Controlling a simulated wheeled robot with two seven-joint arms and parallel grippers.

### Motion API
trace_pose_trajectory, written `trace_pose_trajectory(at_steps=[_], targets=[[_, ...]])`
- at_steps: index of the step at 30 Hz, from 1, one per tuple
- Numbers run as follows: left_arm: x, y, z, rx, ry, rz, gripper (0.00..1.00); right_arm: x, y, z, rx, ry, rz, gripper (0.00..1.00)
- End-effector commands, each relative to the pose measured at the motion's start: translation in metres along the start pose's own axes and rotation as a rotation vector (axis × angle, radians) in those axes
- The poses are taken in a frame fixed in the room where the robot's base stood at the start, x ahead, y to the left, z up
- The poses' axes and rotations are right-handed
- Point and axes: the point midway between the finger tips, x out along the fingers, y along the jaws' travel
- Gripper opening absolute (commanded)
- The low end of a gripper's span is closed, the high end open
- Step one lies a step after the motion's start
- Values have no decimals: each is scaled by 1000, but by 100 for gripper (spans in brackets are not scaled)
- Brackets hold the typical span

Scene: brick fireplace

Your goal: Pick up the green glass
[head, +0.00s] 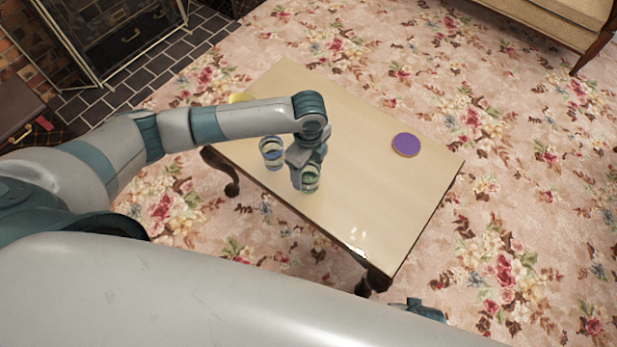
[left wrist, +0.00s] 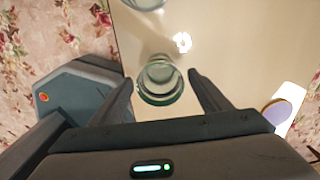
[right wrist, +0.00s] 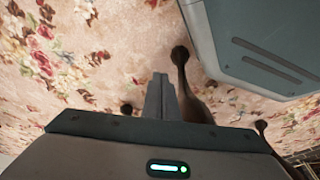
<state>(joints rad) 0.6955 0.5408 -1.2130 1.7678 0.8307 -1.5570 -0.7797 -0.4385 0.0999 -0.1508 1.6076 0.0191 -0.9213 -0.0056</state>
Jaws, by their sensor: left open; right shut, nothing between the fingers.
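The green glass (head: 311,180) stands on the low table near its front edge, below my left gripper (head: 308,169) in the head view. In the left wrist view the green glass (left wrist: 159,82) lies between the two spread fingers of my left gripper (left wrist: 160,78), with a gap on each side. The left gripper is open and holds nothing. My right gripper (right wrist: 160,80) shows in the right wrist view with its fingers shut together and empty, low beside dark table legs.
A second clear glass (head: 271,153) stands just left of the green one. A purple round coaster (head: 406,144) lies on the table's right part. A yellow item (head: 236,98) is partly hidden by my left arm. The table's middle (head: 360,185) is bare.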

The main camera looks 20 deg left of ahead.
Motion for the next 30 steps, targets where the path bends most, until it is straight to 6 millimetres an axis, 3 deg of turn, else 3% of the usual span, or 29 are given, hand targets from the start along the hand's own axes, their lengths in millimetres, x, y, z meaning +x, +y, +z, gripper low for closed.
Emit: trace_pose_trajectory(at_steps=[7,15,23,30], targets=[[3,0,0,1,0,-1,71,-3,-1,-2,0,7,-1,0],[2,0,0,1,0,0,71,-3,-3,11,0,-10,-3,0],[2,0,0,1,0,0,11,-1,-2,12,0,-14,-3,0],[2,0,0,1,0,-1,10,-1,-1,6,0,-8,-1,0]])
